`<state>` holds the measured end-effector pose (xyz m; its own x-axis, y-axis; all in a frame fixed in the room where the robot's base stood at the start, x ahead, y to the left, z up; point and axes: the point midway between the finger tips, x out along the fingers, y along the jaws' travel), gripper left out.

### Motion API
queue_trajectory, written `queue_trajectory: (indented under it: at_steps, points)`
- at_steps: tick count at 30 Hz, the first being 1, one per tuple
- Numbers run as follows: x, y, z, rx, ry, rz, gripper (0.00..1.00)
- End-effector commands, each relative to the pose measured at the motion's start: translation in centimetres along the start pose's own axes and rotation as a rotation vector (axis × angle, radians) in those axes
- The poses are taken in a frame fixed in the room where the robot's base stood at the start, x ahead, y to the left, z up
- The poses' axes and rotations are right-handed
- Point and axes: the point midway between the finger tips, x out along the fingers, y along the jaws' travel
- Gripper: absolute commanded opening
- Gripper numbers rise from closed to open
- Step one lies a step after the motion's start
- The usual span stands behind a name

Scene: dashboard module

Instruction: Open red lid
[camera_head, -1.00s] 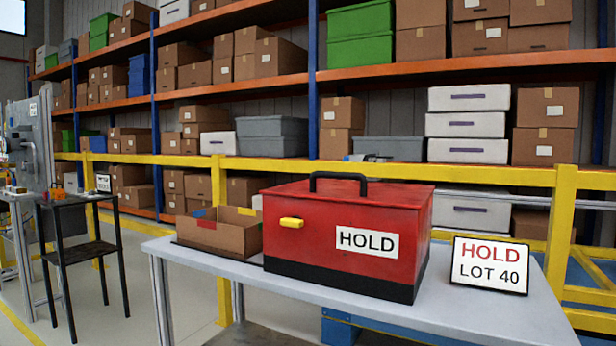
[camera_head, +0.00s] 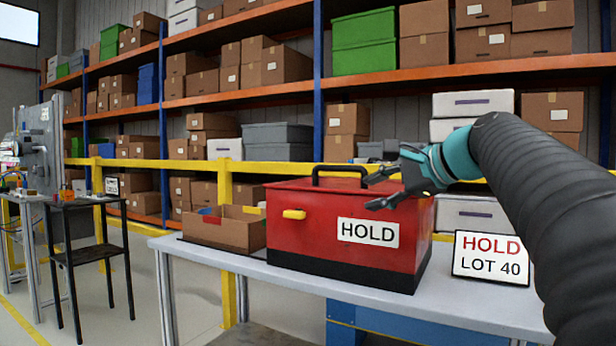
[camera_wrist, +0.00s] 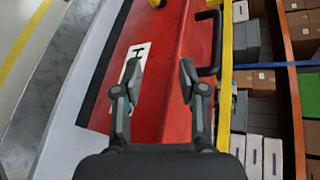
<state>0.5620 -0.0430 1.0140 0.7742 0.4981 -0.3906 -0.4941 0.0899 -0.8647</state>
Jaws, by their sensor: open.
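A red box with a black base stands on the grey table, and its red lid (camera_head: 312,184) lies shut on top. The lid carries a black handle (camera_head: 340,170), which also shows in the wrist view (camera_wrist: 214,45). A yellow latch (camera_head: 294,214) and a white HOLD label (camera_head: 368,232) are on the box's front. My gripper (camera_head: 372,190) is open and empty, at the box's right side near the lid in the head view. In the wrist view my gripper (camera_wrist: 156,75) has its fingers spread over the red surface, with the handle beyond the right finger.
An open cardboard box (camera_head: 222,232) stands left of the red box. A HOLD LOT 40 sign (camera_head: 491,258) stands to its right on the table (camera_head: 330,284). A yellow rail (camera_head: 225,172) and loaded shelves are behind.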

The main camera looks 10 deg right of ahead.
Motion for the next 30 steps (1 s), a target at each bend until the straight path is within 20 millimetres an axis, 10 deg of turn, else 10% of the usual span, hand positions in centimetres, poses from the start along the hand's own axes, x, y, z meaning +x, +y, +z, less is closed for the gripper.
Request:
queue_trajectory:
  at_steps: [6,13,30]
  points:
    - [-1.6,-5.7,-2.0,0.158,-0.088,-0.127,0.41]
    - [-1.4,-7.1,-2.1,0.193,-0.118,-0.153,0.41]
    - [8.3,-8.6,-1.0,0.191,-0.118,-0.150,0.41]
